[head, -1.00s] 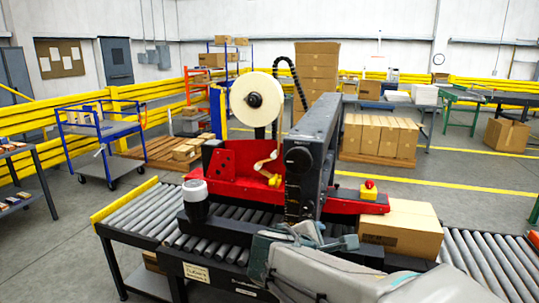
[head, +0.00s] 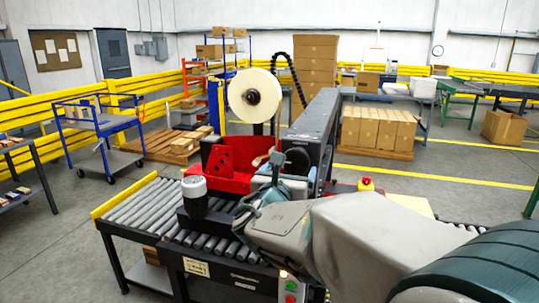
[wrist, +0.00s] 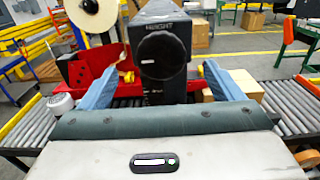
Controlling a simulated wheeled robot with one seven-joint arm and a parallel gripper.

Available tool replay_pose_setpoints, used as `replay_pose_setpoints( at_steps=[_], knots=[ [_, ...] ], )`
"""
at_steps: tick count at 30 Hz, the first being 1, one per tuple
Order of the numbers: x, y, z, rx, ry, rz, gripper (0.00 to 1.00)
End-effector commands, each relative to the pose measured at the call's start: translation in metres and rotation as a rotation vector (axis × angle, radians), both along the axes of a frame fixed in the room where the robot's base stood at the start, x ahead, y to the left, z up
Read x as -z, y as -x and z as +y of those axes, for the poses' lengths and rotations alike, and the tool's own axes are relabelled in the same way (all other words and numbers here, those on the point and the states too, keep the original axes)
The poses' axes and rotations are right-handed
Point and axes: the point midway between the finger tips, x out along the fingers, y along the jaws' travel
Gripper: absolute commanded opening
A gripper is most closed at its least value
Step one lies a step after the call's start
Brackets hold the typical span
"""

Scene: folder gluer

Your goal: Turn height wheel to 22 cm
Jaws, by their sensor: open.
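The height wheel (wrist: 162,55) is a round black knob with a short pale mark, under a "HEIGHT" label on the dark column of the machine. In the head view the wheel (head: 297,160) is partly covered by my gripper (head: 268,185). In the wrist view my gripper (wrist: 160,72) is open, with its blue fingers spread left and right of the wheel. The wheel appears centred between them and beyond the tips; I cannot see any contact. No readable height scale shows, so the present setting cannot be told.
The red carriage (head: 232,165) and tape roll (head: 255,97) sit left of the column. A grey-white cylinder (head: 195,188) stands on the machine's front left. The roller conveyor (head: 140,208) extends left. A red and yellow button (head: 366,184) is at right, lit buttons (head: 290,285) below.

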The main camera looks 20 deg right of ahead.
Motion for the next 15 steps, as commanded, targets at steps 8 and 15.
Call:
replay_pose_setpoints(
  at_steps=[8,15],
  knots=[
    [-0.001,-0.044,-0.031,0.004,0.000,0.002,0.87],
    [0.000,-0.069,-0.048,0.002,-0.001,0.002,0.87]
  ],
)
